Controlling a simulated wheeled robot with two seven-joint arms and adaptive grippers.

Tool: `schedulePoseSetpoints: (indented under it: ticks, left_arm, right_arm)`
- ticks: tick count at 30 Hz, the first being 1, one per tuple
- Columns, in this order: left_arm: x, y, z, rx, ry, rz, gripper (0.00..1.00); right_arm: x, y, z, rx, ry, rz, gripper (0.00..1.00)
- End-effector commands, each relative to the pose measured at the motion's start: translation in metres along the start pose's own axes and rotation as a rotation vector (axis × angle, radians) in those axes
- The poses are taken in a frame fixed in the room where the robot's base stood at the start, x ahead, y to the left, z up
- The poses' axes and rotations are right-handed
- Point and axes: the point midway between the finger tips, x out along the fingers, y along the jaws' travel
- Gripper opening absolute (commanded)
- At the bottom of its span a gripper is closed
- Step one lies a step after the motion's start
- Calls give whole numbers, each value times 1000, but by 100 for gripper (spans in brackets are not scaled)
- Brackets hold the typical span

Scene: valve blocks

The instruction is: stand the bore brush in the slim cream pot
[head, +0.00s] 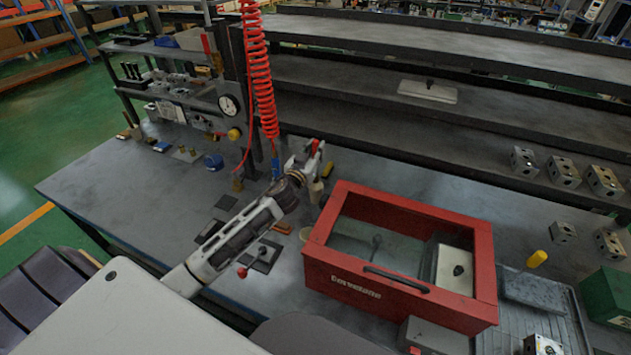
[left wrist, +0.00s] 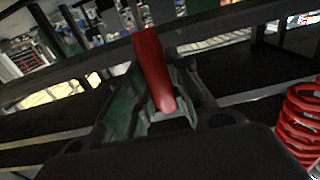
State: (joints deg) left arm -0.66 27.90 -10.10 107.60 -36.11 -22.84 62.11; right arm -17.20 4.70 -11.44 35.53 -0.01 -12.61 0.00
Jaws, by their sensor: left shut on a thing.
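My left gripper (head: 306,160) reaches in over the workbench, left of the red box, and is shut on a red-handled object, which I take to be the bore brush (head: 315,146). In the left wrist view the red handle (left wrist: 152,70) stands between the two fingers of the left gripper (left wrist: 165,115). The brush's other end cannot be made out. I cannot tell whether brush and pot touch. My right gripper is not in view.
A red-framed box with a black handle (head: 340,275) stands close on the right. A red coiled hose (head: 262,75) hangs behind the gripper. A yellow object (head: 328,169) lies near it. Metal valve blocks (head: 563,172) stand at right. The bench's left part (head: 110,190) is mostly clear.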

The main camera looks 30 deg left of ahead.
Motion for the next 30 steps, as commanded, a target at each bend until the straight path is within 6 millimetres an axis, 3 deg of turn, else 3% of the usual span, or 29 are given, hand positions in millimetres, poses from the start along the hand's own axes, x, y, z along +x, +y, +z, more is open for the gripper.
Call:
schedulePoseSetpoints:
  ticks: [6,12,25,30]
  left_arm:
    - [0,0,30,-1,-2,-1,0]
    - [0,0,48,-1,-2,-1,0]
    - [0,0,50,1,0,0,0]
    - [0,0,60,0,-2,0,0]
  right_arm:
    - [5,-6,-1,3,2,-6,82]
    - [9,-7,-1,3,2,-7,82]
    - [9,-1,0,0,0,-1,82]
    - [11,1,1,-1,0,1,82]
